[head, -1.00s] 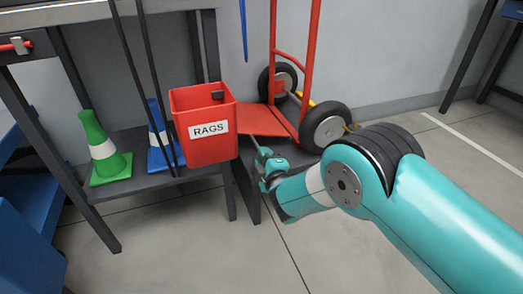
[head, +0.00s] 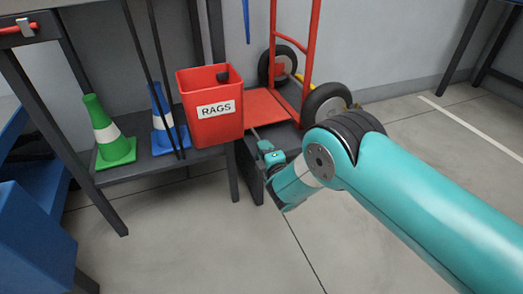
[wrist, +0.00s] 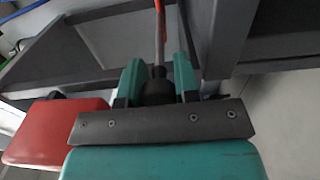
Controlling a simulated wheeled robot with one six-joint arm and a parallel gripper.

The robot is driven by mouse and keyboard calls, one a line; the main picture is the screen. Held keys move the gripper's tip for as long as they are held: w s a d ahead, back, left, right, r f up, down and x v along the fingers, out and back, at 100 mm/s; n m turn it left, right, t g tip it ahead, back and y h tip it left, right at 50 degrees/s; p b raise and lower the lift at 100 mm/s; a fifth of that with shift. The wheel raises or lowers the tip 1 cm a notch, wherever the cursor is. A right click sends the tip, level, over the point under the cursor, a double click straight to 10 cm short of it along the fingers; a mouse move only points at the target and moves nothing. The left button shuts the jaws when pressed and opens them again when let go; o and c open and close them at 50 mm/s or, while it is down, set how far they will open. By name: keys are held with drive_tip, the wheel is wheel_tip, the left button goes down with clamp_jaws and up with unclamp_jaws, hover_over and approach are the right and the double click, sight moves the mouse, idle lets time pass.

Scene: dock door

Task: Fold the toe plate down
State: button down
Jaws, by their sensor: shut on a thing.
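The red toe plate (head: 268,106) sticks out from the foot of the red hand truck (head: 308,60), between the wheels and the RAGS bin. It looks about flat, but its exact tilt is hard to judge. My gripper (head: 262,146) is low, in front of the plate and just right of the bin. In the wrist view my gripper (wrist: 158,75) is shut on a dark handle (wrist: 157,88) with a thin rod running on beyond it. In the head view a thin grey rod points from the jaws toward the plate. The rod's tip is hard to make out.
The red RAGS bin (head: 210,112) stands close left of my gripper, with a dark object inside. Green (head: 109,135) and blue (head: 165,120) cones stand on the low shelf of the bench. Table legs stand nearby. The floor at the right is open.

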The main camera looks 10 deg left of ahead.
drive_tip(key=shift+d+f, duration=0.1)
drive_tip(key=shift+f, duration=0.05)
drive_tip(key=c, duration=0.9)
unclamp_jaws()
drive_tip(key=shift+p+v, duration=8.65)
drive_tip(key=shift+p, duration=2.55)
